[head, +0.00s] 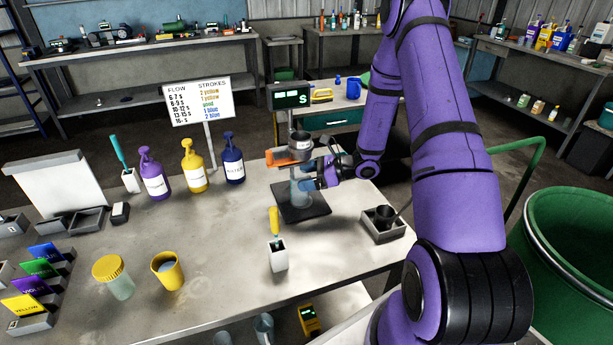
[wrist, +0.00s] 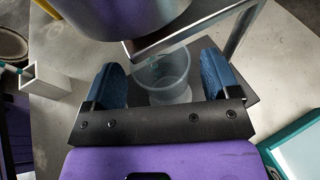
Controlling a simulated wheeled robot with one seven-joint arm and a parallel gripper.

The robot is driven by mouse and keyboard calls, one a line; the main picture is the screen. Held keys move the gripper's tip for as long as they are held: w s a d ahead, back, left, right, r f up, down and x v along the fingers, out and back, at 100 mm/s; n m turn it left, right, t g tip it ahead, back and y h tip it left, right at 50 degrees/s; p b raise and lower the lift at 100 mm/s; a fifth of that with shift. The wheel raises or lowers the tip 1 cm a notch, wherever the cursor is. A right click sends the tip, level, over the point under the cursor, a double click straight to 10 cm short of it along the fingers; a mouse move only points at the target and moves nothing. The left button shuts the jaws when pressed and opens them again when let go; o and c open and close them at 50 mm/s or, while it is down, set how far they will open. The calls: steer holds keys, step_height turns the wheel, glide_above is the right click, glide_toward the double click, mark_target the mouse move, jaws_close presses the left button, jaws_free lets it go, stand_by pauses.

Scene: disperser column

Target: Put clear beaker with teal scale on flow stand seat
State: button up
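A clear beaker (wrist: 165,72) stands in the wrist view below the stand's metal cup, over the dark base plate. In the head view it is a pale shape (head: 297,192) on the flow stand, partly hidden by my gripper; I cannot make out its scale. The flow stand has a black base (head: 302,212), an orange part (head: 289,157) and a grey cup (head: 300,141) above. My gripper (head: 311,184) reaches in from the right. In the wrist view its blue fingers (wrist: 163,82) are on both sides of the beaker, open, with narrow gaps showing. The seat under the beaker is mostly hidden.
A white holder with a yellow-handled tool (head: 278,256) stands in front of the stand. A grey tray with a dark cup (head: 381,224) is to its right. Purple, yellow and blue bottles (head: 195,167) stand at left. A yellow cup (head: 167,271) and a yellow-lidded jar (head: 113,277) are front left.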

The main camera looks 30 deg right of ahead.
steer(key=shift+r, duration=0.15)
steer(key=v, duration=1.2)
steer(key=s+a+r+n+g+h, duration=0.2)
steer(key=s+a+r+n+g, duration=0.2)
steer(key=a+r+n, duration=0.45)
steer(key=s+a+r+n+g+h, duration=0.2)
steer(key=s+a+r+n+g, duration=0.25)
steer(key=r, duration=0.65)
steer(key=s+a+r+n+t+h, duration=0.2)
steer(key=s+r+n+h, duration=0.2)
steer(key=s+r+n, duration=0.2)
steer(key=s+a+r+n+t+h, duration=0.3)
steer(key=s+r+n+h, duration=0.1)
steer(key=s, duration=0.6)
step_height(320, 180, up, 2)
steer(key=shift+s+r+n+t, duration=0.2)
steer(key=shift+s+n+t, duration=0.15)
steer(key=shift+n, duration=0.55)
